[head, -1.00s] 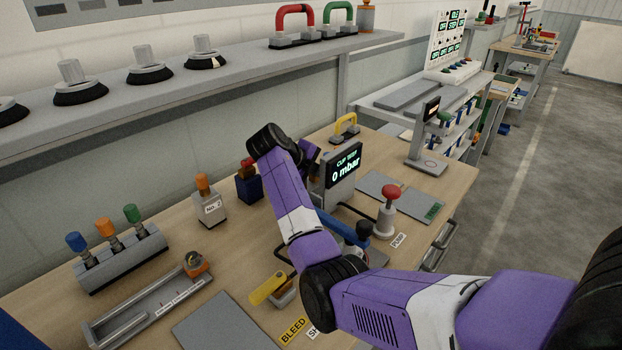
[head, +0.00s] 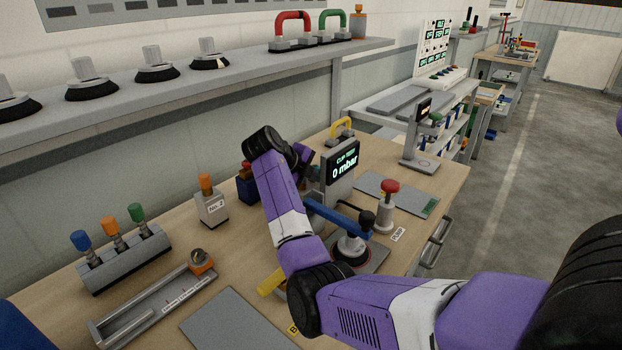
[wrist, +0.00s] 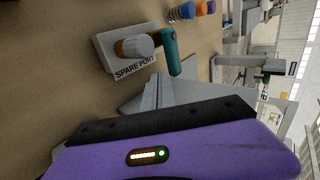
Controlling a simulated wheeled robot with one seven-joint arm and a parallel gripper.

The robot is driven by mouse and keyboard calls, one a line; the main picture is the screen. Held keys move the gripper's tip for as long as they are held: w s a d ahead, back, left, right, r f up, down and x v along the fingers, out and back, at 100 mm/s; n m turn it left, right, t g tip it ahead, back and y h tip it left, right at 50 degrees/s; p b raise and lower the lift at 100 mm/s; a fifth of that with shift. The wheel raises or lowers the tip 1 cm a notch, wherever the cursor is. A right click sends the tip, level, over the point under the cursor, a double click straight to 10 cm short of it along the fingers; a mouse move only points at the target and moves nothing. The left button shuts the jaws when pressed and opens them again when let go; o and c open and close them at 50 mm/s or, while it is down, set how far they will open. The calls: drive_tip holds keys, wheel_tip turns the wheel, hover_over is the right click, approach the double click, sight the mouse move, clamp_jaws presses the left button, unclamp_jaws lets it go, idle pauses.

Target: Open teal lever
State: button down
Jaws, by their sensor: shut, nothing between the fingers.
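The teal lever (wrist: 171,52) shows in the wrist view, joined to a brass valve with a pale round cap (wrist: 138,45). The valve sits on a light block (wrist: 108,52) labelled SPARE PORT. The lever points away from the cap across the block's edge. My gripper (wrist: 160,84) is shut and empty, its grey fingers just below the lever in the picture. I cannot tell whether they touch it. In the head view I cannot make out the teal lever, and my arm hides part of the bench.
A gauge screen (head: 345,163) reads 0 mbar beside my arm. A blue lever clamp (head: 335,215) and a red-topped pump (head: 387,205) stand right of it. A long grey tray (head: 150,312) lies front left; a shelf (head: 225,75) with suction cups runs behind.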

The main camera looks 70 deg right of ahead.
drive_tip(key=b+v, duration=0.1)
drive_tip(key=v, duration=0.9)
drive_tip(key=shift+a, duration=0.35)
